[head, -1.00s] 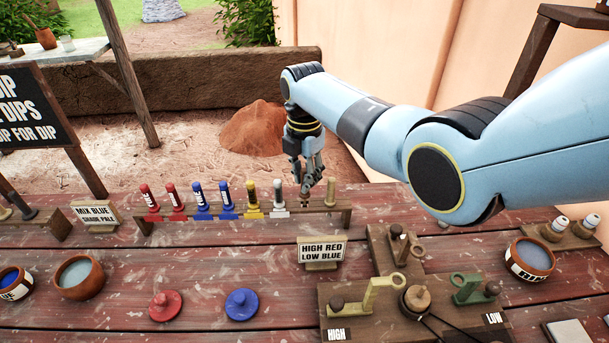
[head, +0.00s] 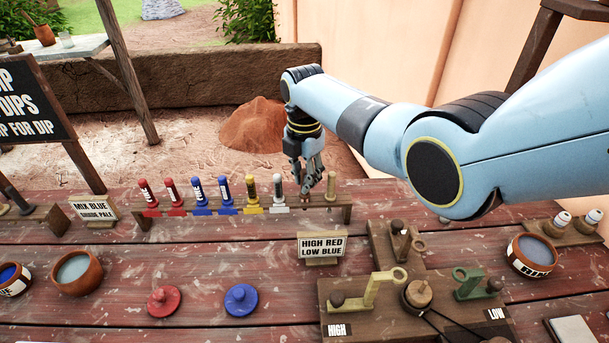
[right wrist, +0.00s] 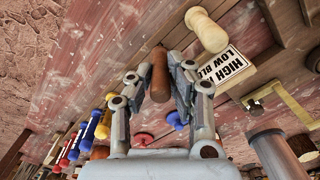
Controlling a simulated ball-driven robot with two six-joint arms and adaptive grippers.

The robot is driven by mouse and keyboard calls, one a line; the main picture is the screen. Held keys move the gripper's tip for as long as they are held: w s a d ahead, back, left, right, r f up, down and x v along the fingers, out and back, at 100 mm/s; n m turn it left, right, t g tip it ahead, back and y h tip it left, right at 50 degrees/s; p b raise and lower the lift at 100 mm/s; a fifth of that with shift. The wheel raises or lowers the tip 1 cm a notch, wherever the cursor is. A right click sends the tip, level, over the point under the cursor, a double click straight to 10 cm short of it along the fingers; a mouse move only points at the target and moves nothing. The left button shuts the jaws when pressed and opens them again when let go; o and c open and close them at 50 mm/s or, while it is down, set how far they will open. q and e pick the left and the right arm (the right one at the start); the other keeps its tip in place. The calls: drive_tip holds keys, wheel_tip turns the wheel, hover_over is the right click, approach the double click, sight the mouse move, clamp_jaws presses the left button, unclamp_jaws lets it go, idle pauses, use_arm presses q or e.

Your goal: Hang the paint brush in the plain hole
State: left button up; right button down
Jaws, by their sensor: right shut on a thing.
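The wooden rack (head: 240,213) stands at the back of the table, with a row of brush-like pieces in red, blue, yellow and white, and a pale plain wooden piece (head: 331,187) at its right end. My right gripper (head: 308,192) is over the rack between the white piece and the pale one. It is shut on a brown wooden handle, the paint brush (right wrist: 160,75), which shows between the fingers in the right wrist view. The brush's lower part and the hole under it are hidden, so I cannot tell if it is seated. My left gripper is out of view.
A sign reading HIGH RED LOW BLUE (head: 322,247) stands in front of the rack. A wooden lever board (head: 350,318), a red lid (head: 163,301), a blue lid (head: 241,300) and several bowls are nearer. A MIX BLUE sign (head: 94,210) stands left.

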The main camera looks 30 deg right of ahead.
drive_tip(key=shift+f, duration=0.55)
idle(0.4)
drive_tip(key=c, duration=0.7)
unclamp_jaws()
drive_tip(key=shift+r, duration=0.1)
wheel_tip(320, 180, up, 5)
drive_tip(key=p, duration=0.5)
drive_tip(key=shift+r, duration=1.2)
drive_tip(key=shift+s+f, duration=0.1)
drive_tip(key=shift+s, duration=0.05)
